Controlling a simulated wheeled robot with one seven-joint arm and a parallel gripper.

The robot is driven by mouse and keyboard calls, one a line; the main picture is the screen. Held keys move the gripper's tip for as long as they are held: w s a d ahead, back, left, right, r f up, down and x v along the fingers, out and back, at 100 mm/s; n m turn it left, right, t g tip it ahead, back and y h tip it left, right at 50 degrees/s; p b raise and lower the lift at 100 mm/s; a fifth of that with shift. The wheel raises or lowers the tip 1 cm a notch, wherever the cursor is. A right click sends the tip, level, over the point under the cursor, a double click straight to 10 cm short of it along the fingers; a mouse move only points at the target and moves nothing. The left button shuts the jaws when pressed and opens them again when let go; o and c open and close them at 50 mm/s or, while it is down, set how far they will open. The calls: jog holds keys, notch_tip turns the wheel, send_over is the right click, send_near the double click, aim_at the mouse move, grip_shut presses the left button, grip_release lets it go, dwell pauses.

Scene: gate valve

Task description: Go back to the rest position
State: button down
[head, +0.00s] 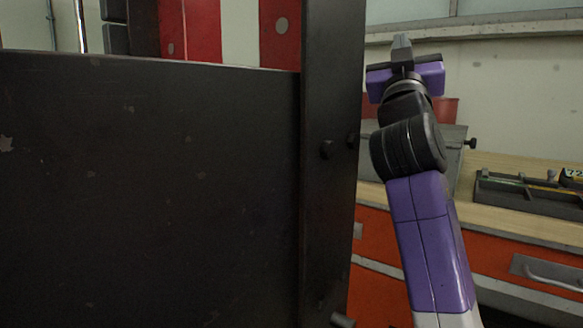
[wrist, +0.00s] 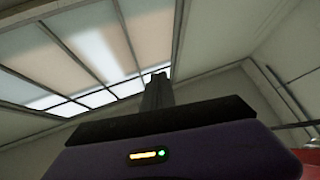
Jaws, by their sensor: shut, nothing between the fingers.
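My gripper (head: 402,42) is raised in the upper right of the head view, on the end of my purple and black arm. Its fingers point up and are shut together with nothing between them. In the wrist view the shut fingers (wrist: 156,90) stand up toward the ceiling windows. A large dark flat panel (head: 150,180) with a dark upright post (head: 332,150) fills the left half of the head view. I cannot tell whether this is part of the gate valve. My gripper is to the right of the post and apart from it in the picture.
A workbench with a wooden top (head: 510,170) and orange drawers (head: 490,250) stands behind my arm on the right. A dark tool tray (head: 530,195) lies on it. Red and white panels (head: 190,30) show behind the dark panel. The space above the bench looks clear.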

jog(key=s+a+f+n+y, duration=0.2)
jog(key=f+y, duration=0.1)
jog(key=f, duration=0.8)
jog(key=s+a+f+n+y, duration=0.15)
jog(key=f+y, duration=0.25)
jog(key=f, duration=0.6)
jog(key=s+d+f+g+y, duration=0.1)
jog(key=s+f+g, duration=0.2)
jog(key=s+f, duration=2.4)
jog(key=s+d+f+m+g, duration=0.1)
jog(key=s+f+g, duration=0.35)
jog(key=s, duration=0.75)
jog(key=s+d+f+m+g, duration=0.1)
jog(key=s+d+f+g, duration=0.1)
jog(key=s+f, duration=0.75)
notch_tip(320, 180, up, 28)
jog(key=s+p, duration=0.2)
jog(key=p, duration=2.4)
jog(key=shift+s+a+r+h, duration=0.15)
jog(key=shift+s+h, duration=0.1)
jog(key=shift+h, duration=0.05)
